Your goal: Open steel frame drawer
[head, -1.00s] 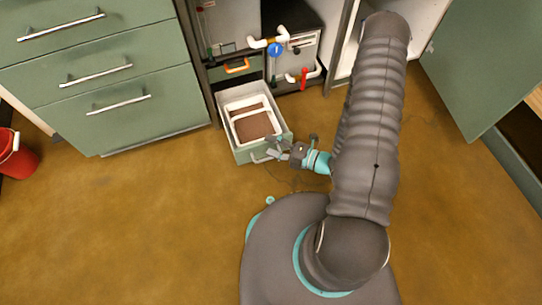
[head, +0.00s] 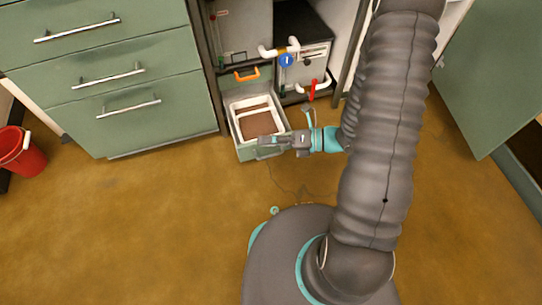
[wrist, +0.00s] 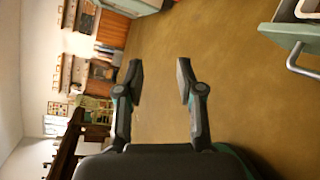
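The pale green drawer (head: 245,150) stands pulled out at the bottom of the dark steel frame (head: 207,75). A white tray (head: 236,124) with brown contents lies in it. My gripper (head: 262,146) is in front of the drawer's front panel and hides part of it and its handle in the head view. In the wrist view my gripper (wrist: 160,80) is open, with nothing between its fingers. The drawer's front (wrist: 288,35) and grey bar handle (wrist: 299,60) show at the upper right there, apart from the fingers.
An orange handle (head: 247,74), white pipes (head: 280,52) and a blue round tag (head: 287,60) are above the drawer. A green cabinet (head: 120,75) stands left, with a red bucket (head: 20,155) beside it. An open green door (head: 495,80) is at right. The brown floor (head: 150,220) is clear.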

